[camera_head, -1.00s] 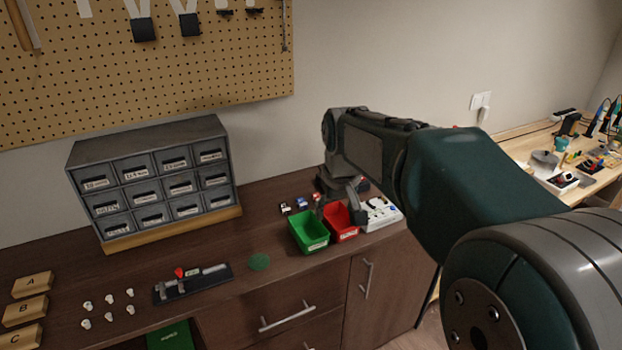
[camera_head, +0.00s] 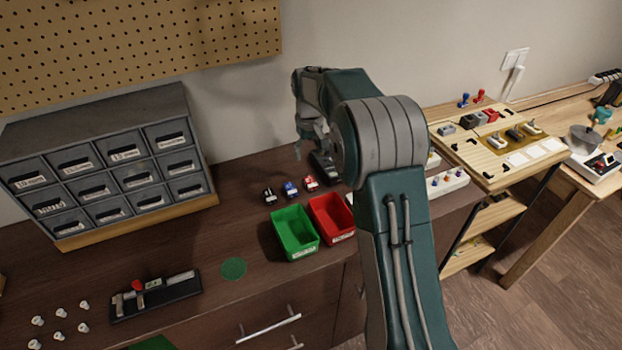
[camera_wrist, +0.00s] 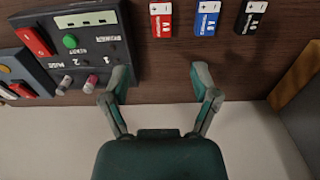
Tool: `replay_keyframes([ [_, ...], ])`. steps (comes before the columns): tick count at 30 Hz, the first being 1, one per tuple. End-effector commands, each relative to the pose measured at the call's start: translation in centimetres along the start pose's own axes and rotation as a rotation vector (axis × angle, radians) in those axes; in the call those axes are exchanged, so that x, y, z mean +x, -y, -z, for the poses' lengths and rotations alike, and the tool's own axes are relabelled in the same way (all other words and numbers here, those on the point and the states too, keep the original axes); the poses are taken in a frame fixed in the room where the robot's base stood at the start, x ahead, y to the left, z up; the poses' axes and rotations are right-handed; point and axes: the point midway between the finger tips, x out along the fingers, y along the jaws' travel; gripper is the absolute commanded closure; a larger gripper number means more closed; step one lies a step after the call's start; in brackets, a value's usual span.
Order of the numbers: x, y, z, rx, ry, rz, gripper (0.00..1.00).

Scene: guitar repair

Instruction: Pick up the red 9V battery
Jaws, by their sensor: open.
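In the wrist view the red battery (camera_wrist: 160,20) is at the top, left of the blue (camera_wrist: 206,19) and black (camera_wrist: 251,17) ones. My gripper (camera_wrist: 159,75) is open and empty. Its fingers are spread, and the red battery shows beyond the gap between them, apart from both tips.
A dark device with buttons (camera_wrist: 75,50) is close by the left finger. A green bin (camera_head: 295,232) and a red bin (camera_head: 331,219) stand in front of the batteries. A grey drawer cabinet (camera_head: 110,165) is to the left. Bare worktop surrounds the batteries.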

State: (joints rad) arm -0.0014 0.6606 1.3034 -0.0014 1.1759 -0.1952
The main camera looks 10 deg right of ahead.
Motion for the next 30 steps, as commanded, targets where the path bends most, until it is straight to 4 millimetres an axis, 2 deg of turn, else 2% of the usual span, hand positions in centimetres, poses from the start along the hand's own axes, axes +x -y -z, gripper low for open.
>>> replay_keyframes([
  [4,2.7,-0.1,-0.1,0.0,0.004,0.002,0.22],
  [11,4.7,-0.1,-0.2,0.001,0.002,0.002,0.22],
  [19,8.7,0.1,-0.9,0.001,0.004,0.002,0.22],
  [23,9.5,0.1,-0.9,0.001,0.002,0.002,0.22],
  [29,9.5,0.1,-0.9,0.001,0.001,0.001,0.22],
  [30,9.5,0.1,-0.9,0.001,0.001,0.001,0.36],
])
